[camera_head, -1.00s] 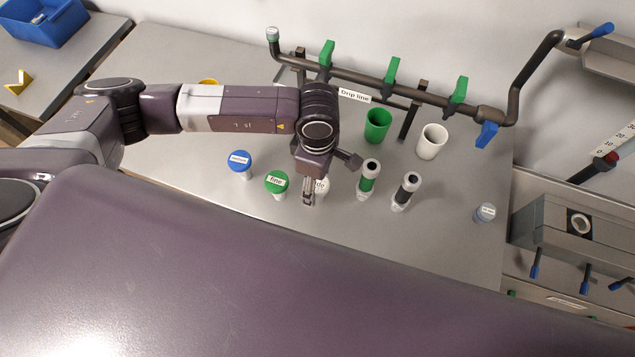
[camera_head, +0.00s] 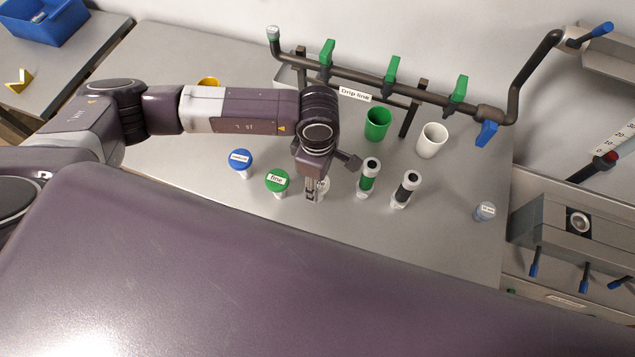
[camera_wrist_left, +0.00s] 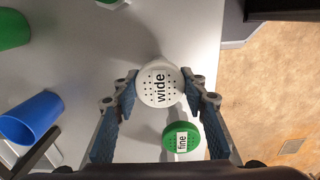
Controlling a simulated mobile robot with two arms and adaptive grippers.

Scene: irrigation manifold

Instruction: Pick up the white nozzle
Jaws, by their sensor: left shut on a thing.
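The white nozzle (camera_wrist_left: 160,84), with a round cap marked "wide", sits between the two fingers of my left gripper (camera_wrist_left: 160,92) in the left wrist view. The fingers are closed on its sides. In the head view my left gripper (camera_head: 313,190) points down over the table, and the white nozzle (camera_head: 323,186) is mostly hidden behind it. I cannot tell whether the nozzle touches the table. My right gripper is not in view.
The green "fine" nozzle (camera_head: 277,181) stands close left of the gripper, with a blue one (camera_head: 241,159) beyond. Green (camera_head: 377,124) and white (camera_head: 431,141) cups stand under the drip line pipe (camera_head: 370,82).

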